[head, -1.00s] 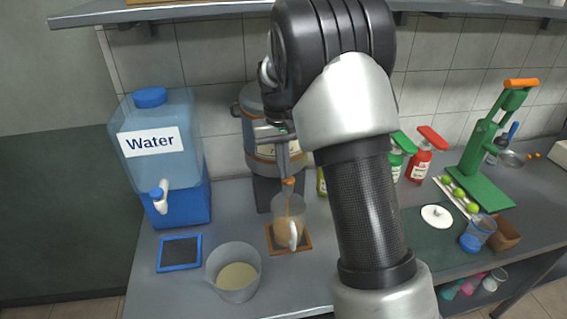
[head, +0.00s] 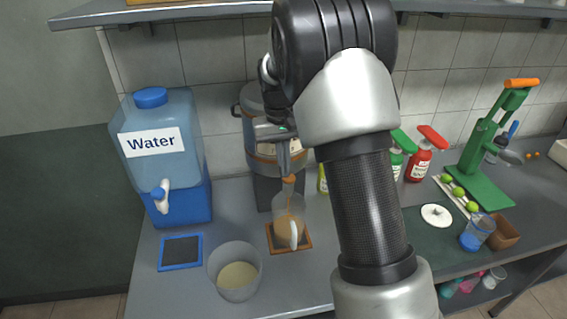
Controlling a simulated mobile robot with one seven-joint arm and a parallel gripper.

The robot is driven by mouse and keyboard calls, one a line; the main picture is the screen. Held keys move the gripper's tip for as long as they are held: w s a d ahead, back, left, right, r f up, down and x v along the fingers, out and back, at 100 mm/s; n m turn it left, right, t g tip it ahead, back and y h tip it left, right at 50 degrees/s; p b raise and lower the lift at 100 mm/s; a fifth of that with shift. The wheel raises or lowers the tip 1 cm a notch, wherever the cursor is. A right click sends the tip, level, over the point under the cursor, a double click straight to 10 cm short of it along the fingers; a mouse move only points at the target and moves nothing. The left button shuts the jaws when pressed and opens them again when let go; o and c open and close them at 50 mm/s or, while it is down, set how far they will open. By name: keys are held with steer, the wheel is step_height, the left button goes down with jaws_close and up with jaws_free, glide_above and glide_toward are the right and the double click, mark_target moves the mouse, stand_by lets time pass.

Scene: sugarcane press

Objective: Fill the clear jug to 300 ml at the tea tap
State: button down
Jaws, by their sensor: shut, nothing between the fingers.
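The clear jug (head: 288,227) stands upright on the orange-rimmed mat (head: 305,244) under the tea tap. Brown tea fills its lower part, and a thin brown stream shows inside it below the tap; the ml marks are too small to read. The tea tap (head: 289,180) has an orange tip and sits at the front of the grey tea urn (head: 247,125), which my arm partly hides. My gripper (head: 287,166) is shut and empty, at the tap just above the jug; its fingertips are hard to make out.
The blue water dispenser (head: 150,190) stands at the left, with a blue-rimmed mat (head: 180,252) before it. A tub of pale contents (head: 237,270) is front left of the jug. Bottles (head: 418,160) and a green press (head: 487,150) stand at the right.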

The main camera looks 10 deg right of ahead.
step_height(320, 180, up, 13)
steer(key=p, duration=0.1)
steer(key=shift+w+a, duration=0.25)
steer(key=shift+a, duration=0.15)
steer(key=shift+r, duration=0.1)
stand_by(1.0)
